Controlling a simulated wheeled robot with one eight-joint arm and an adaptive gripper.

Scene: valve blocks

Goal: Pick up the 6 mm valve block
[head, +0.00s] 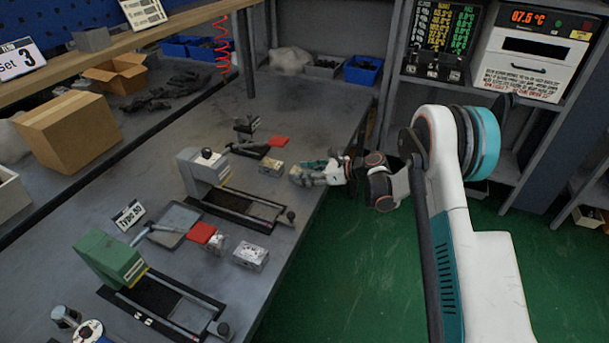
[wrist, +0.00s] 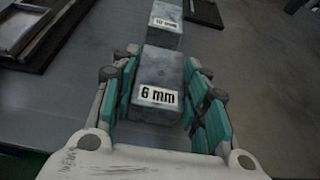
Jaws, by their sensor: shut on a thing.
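The 6 mm valve block (wrist: 160,68) is a grey metal block with a white "6 mm" label, between the teal-padded fingers of my gripper (wrist: 162,85) in the wrist view. The fingers are shut on its two sides. In the head view my gripper (head: 308,174) is low at the right edge of the bench, and I cannot make out the block there. I cannot tell whether the block touches the bench top. The 10 mm block (wrist: 165,22) stands just beyond it in the wrist view.
On the bench (head: 300,110) are a small block (head: 272,169) left of my gripper, a larger block (head: 250,257), a grey fixture (head: 205,172) and a green fixture (head: 110,256). A shelf unit with an oven (head: 530,55) stands at the back right. Green floor lies right of the bench.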

